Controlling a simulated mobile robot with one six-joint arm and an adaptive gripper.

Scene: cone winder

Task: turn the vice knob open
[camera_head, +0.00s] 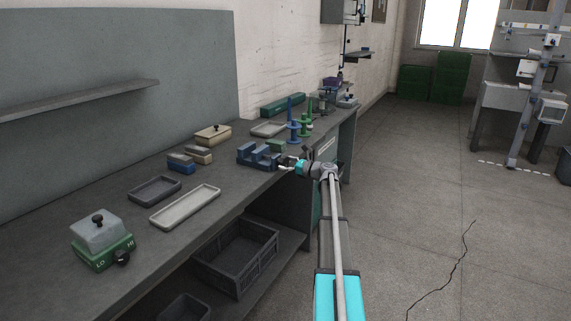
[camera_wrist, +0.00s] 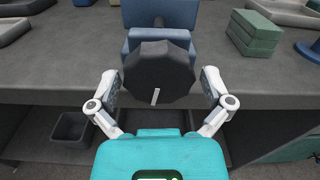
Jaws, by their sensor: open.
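The blue vice (camera_head: 258,155) stands at the front edge of the workbench, and its body also shows at the top of the wrist view (camera_wrist: 160,14). Its dark, many-sided knob (camera_wrist: 158,75) faces me and carries a short white mark near its lower middle. In the head view the knob is mostly hidden by my gripper. My gripper (camera_head: 287,164) is at the front of the vice. In the wrist view my gripper (camera_wrist: 164,92) is open, with one finger on each side of the knob. I see no clear contact between fingers and knob.
The workbench (camera_head: 60,212) runs along the wall. Green blocks (camera_wrist: 254,32) lie right of the vice, with blue and green spindle stands (camera_head: 305,122) beyond. A pale tray (camera_head: 186,206) and a green-based box (camera_head: 102,242) stand nearer. A dark crate (camera_head: 236,258) sits below; the floor at right is clear.

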